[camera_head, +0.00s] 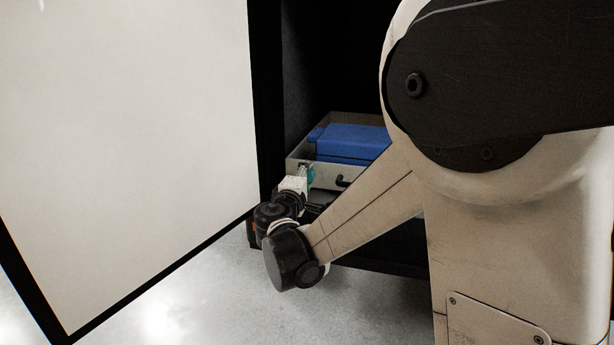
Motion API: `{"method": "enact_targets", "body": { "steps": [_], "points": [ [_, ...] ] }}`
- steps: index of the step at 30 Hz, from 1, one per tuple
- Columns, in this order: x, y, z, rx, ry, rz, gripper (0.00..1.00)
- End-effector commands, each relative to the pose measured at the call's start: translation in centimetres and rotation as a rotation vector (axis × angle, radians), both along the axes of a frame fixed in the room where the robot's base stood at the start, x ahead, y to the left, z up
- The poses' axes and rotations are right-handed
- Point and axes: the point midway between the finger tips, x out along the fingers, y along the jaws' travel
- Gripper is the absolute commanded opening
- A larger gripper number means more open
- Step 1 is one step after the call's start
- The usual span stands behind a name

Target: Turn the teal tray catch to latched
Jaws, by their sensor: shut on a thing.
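The tray (298,171) is a light grey box at the front of a dark compartment. The teal catch (310,176) shows as a small patch on the tray's front, left of a dark handle (342,182). My gripper (307,182) is at the catch, reaching in from the lower left, and it is shut on the catch. The fingertips are small and partly hidden, and the catch's exact angle cannot be told.
A blue case (350,142) lies in the tray. A large white panel (130,130) with a black edge stands on the left, close beside my wrist. My arm covers the right side of the compartment. The grey floor (200,305) in front is clear.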

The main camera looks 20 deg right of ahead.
Motion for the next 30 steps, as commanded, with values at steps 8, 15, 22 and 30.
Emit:
{"method": "enact_targets", "body": {
  "steps": [8,15,22,30],
  "points": [
    [0.0,0.0,0.0,0.0,0.0,0.0,0.5],
    [-0.2,0.1,0.0,0.0,0.0,0.001,0.5],
    [-2.7,1.7,0.0,0.001,0.0,0.003,0.5],
    [-7.3,4.5,0.0,0.0,0.0,0.003,0.5]
  ]
}}
